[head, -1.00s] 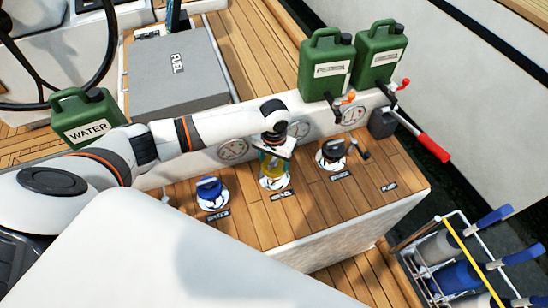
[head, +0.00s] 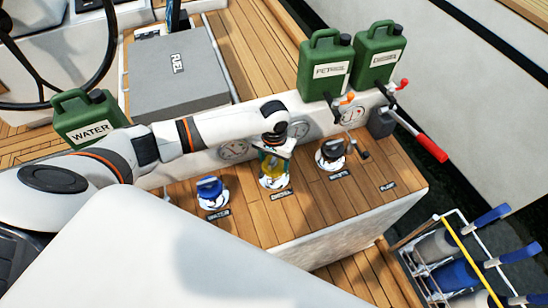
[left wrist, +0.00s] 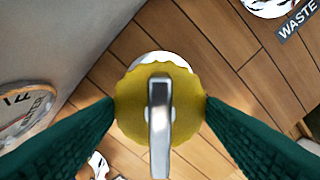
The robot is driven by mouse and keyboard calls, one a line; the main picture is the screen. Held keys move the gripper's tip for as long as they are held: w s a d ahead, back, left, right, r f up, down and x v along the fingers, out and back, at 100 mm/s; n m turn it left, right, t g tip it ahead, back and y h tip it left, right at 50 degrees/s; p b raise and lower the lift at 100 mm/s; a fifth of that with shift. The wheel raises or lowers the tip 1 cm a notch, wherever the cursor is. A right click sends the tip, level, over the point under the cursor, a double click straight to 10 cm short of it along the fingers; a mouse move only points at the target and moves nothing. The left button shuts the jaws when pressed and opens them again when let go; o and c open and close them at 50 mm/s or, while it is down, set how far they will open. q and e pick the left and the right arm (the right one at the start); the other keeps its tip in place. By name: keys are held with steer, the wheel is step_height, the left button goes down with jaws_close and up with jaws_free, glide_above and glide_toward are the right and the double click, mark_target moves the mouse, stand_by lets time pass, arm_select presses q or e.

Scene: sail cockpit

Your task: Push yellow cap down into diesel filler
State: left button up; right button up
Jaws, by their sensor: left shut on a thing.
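The yellow cap (head: 271,172) is at the diesel filler (head: 273,183), in the middle of the row of deck fillers. In the left wrist view the scalloped yellow cap (left wrist: 185,95), with a metal handle bar across its top, lies between the two green fingers of my left gripper (left wrist: 160,108). My left gripper (head: 272,162) points down and is shut on the cap. A white and metal rim of the filler (left wrist: 160,60) shows behind the cap. How deep the cap sits is hidden. My right gripper is not in view.
A blue-capped water filler (head: 211,189) is to the left and a dark-capped waste filler (head: 331,153) to the right. Green jerrycans (head: 326,65) stand behind. A red-handled lever (head: 430,147) is at the right. The wooden deck near PUMP (head: 385,180) is clear.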

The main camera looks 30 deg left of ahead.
arm_select(q)
steer(key=shift+f, duration=0.55)
steer(key=o, duration=0.8)
step_height(320, 180, up, 11)
steer(key=p, duration=1.2)
steer(key=shift+s+f, duration=0.1)
stand_by(0.4)
